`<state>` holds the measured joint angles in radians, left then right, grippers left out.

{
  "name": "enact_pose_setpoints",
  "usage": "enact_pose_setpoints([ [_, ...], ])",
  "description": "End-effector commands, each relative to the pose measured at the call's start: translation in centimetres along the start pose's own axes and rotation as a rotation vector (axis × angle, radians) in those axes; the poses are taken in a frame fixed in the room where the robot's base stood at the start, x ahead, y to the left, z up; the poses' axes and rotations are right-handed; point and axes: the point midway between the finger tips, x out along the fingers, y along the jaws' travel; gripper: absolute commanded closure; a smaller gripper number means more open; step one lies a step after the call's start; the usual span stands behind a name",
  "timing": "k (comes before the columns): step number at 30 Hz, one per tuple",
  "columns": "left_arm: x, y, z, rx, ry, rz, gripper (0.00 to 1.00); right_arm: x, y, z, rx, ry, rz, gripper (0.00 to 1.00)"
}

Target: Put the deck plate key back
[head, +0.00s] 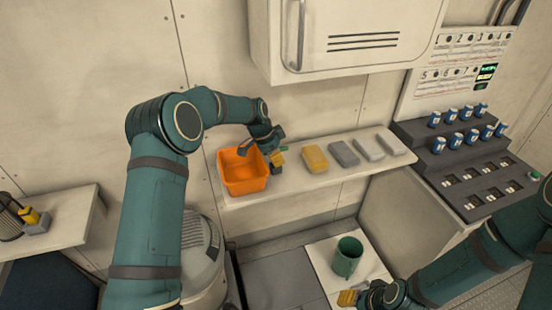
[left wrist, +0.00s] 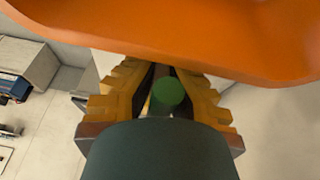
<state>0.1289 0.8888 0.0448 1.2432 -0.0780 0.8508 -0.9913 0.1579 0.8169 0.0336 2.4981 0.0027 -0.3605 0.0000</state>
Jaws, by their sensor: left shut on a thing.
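My left gripper (head: 277,157) is at the right rim of the orange bin (head: 243,172), above the left part of the wall shelf. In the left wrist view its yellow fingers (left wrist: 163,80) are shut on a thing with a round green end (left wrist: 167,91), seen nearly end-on. This looks like the deck plate key, but most of it is hidden by the fingers. A small green tip (head: 283,149) shows beside the gripper in the head view. My right gripper (head: 358,297) is low at the bottom, near a green cup (head: 347,257); its opening is unclear.
On the shelf (head: 295,182), right of the bin, lie a yellow block (head: 315,159) and several grey blocks (head: 344,153). A wall cabinet (head: 345,35) hangs above. A dark panel with blue-topped items (head: 455,145) stands at the right. A side shelf (head: 75,215) is at the left.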

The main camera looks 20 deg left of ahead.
Motion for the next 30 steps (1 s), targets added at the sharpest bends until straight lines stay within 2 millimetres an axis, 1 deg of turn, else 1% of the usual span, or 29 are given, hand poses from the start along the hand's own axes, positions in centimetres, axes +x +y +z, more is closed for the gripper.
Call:
enact_pose_setpoints([
  [1,0.0,0.0,0.0,0.000,0.001,-0.001,0.81,0.0,0.0,0.0,0.000,0.000,0.000,0.53],
  [3,0.0,0.0,0.0,0.000,0.001,-0.001,0.61,0.0,0.0,0.0,0.000,0.000,0.000,0.53],
  [11,0.0,0.0,0.0,0.000,0.000,0.000,0.61,0.0,0.0,0.0,0.000,0.000,0.000,0.53],
  [15,-0.6,0.0,0.0,0.000,0.000,-0.001,0.61,0.0,0.0,0.0,0.000,0.000,0.000,0.53],
  [17,-1.4,-0.1,0.0,0.000,0.001,-0.002,0.61,0.0,0.0,0.0,0.000,0.000,0.000,0.53],
  [20,-3.1,-0.1,0.0,0.000,0.002,-0.003,0.61,0.0,0.0,0.0,0.000,0.000,0.000,0.53],
  [24,-6.0,-0.1,-0.1,0.001,0.002,-0.004,0.61,0.0,0.0,0.0,0.000,0.000,0.000,0.53],
  [30,-9.7,-0.1,0.0,0.000,0.002,-0.004,0.61,0.0,0.0,0.0,0.000,0.000,0.000,0.53],
])
